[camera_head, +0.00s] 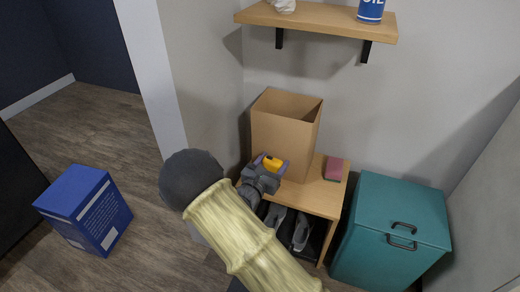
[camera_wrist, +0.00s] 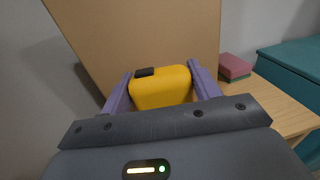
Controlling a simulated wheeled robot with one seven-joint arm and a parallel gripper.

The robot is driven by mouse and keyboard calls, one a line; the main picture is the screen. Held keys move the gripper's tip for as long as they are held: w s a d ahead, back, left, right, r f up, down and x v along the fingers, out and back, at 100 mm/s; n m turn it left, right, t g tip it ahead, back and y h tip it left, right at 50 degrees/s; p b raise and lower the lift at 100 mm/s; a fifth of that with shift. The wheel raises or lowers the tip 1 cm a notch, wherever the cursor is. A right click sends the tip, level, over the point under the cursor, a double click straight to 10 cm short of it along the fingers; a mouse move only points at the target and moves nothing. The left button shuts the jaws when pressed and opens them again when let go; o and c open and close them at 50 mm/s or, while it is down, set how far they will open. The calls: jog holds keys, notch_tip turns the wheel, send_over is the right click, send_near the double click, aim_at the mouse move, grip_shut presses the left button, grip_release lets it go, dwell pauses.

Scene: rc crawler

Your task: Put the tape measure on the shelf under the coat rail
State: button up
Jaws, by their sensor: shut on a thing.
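The yellow tape measure (camera_wrist: 165,90) with a black patch is between the purple fingers of my gripper (camera_wrist: 160,76) in the wrist view. In the head view the tape measure (camera_head: 272,163) shows as a small yellow patch in my gripper (camera_head: 270,161), in front of the cardboard box. My gripper is shut on it, near the low wooden bench (camera_head: 322,199). A wooden wall shelf (camera_head: 325,21) on black brackets is higher up. No coat rail is in view, so I cannot tell which surface lies under it.
An open cardboard box (camera_head: 285,135) stands on the bench, with a pink and green sponge-like block (camera_head: 334,169) to its right. Shoes (camera_head: 302,230) sit below. A teal lidded bin (camera_head: 392,225) stands right, a blue carton (camera_head: 85,209) left. A blue can (camera_head: 371,11) is on the wall shelf.

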jog(key=s+d+m+g+h+p, duration=0.2)
jog(key=s+d, duration=0.4)
jog(key=d, duration=0.4)
jog(key=s+d+m+g+h+p, duration=0.2)
jog(key=s+d+p, duration=0.4)
jog(key=d, duration=0.4)
jog(key=shift+s+d+r+m+g+h+p, duration=0.2)
jog(key=shift+m+g+h+p, duration=0.3)
jog(key=shift+h, duration=0.4)
jog(key=shift+w+a+t, duration=0.1)
jog(key=shift+a+t, duration=0.05)
jog(key=shift+t, duration=0.15)
